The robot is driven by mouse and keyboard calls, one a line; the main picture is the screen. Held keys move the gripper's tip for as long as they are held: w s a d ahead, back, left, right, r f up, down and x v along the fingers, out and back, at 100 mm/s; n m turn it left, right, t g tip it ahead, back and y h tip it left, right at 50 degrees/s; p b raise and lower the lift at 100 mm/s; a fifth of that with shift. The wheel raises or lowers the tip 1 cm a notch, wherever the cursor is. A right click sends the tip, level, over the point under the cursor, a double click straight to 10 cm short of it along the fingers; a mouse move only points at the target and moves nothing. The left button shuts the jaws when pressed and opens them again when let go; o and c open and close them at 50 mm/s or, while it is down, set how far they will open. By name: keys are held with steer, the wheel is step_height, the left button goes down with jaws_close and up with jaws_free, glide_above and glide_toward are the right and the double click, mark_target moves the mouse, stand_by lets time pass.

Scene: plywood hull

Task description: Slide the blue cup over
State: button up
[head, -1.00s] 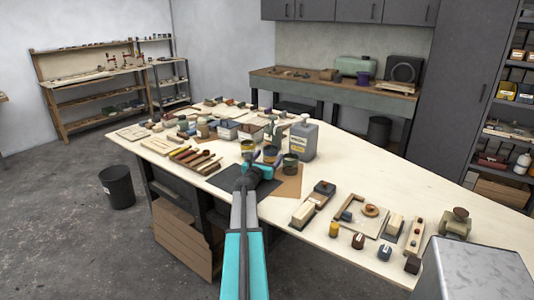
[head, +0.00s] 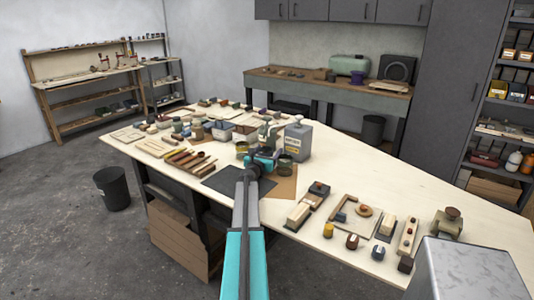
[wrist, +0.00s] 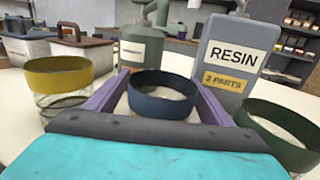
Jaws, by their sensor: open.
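The blue cup (wrist: 163,95), a glass-like cup with a dark blue band, stands upright in the middle of the wrist view. My gripper (wrist: 159,97) is open, with one purple finger on each side of the cup. I cannot tell whether the fingers touch it. In the head view my gripper (head: 262,161) is low over the table and mostly hides the blue cup. A yellow-banded cup (wrist: 57,78) stands to the left of the gripper and a green-banded cup (wrist: 275,133) to the right, close to the right finger.
A grey resin container (wrist: 222,60) and a grey-green pump bottle (wrist: 140,47) stand just behind the blue cup. A dark mat (head: 238,184) lies before the gripper. Blocks and small jars crowd the table's right side; bare tabletop (head: 375,175) shows at the back right.

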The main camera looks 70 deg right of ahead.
steer(key=shift+c, duration=0.3)
steer(key=c, duration=1.1)
steer(key=shift+a, duration=0.15)
